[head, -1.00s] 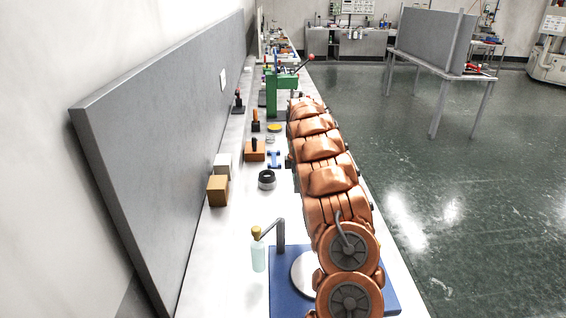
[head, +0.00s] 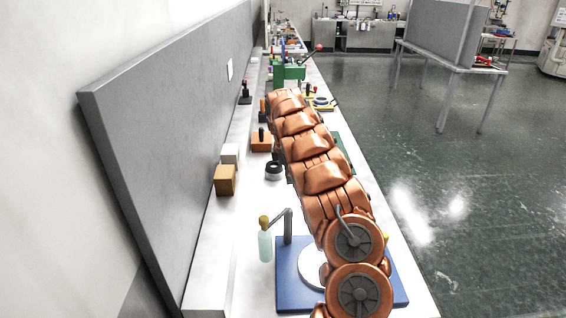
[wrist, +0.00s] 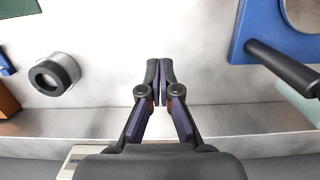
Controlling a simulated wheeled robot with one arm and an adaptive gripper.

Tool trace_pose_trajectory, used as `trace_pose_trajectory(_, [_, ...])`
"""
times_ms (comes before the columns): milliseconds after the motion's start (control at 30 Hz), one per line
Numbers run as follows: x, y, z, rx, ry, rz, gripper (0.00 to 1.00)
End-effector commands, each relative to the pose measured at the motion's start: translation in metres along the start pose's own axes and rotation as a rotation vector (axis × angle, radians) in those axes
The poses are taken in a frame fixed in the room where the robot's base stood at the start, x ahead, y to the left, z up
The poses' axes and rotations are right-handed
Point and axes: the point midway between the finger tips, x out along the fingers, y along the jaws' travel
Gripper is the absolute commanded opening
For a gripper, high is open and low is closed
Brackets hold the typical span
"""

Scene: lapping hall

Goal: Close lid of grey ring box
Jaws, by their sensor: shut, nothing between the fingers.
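My gripper (wrist: 159,68) shows in the wrist view, its two fingers together and empty, over bare pale bench. In the head view my arm hides it. I cannot make out a grey ring box or its lid for certain in either view. A short black-and-grey cylinder with a round opening (wrist: 54,74) lies left of my gripper, apart from it. It also shows in the head view (head: 274,171), left of my arm.
A blue base (head: 290,262) with a round plate stands on the near bench (head: 241,245), beside a pale bottle (head: 265,246). A brown block (head: 225,181) and white block (head: 230,153) stand by the grey partition (head: 165,130). A green press (head: 291,73) stands farther back.

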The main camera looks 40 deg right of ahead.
Motion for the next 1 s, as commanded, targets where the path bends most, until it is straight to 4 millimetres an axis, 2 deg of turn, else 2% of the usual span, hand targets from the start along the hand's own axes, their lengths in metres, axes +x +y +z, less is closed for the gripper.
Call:
trace_pose_trajectory(300, [-0.044,0.001,-0.001,-0.001,0.002,0.002,0.0])
trace_pose_trajectory(767, [-0.07,0.0,0.0,0.0,0.001,0.002,0.0])
trace_pose_trajectory(1000, [-0.083,-0.008,-0.005,0.035,-0.013,-0.001,0.0])
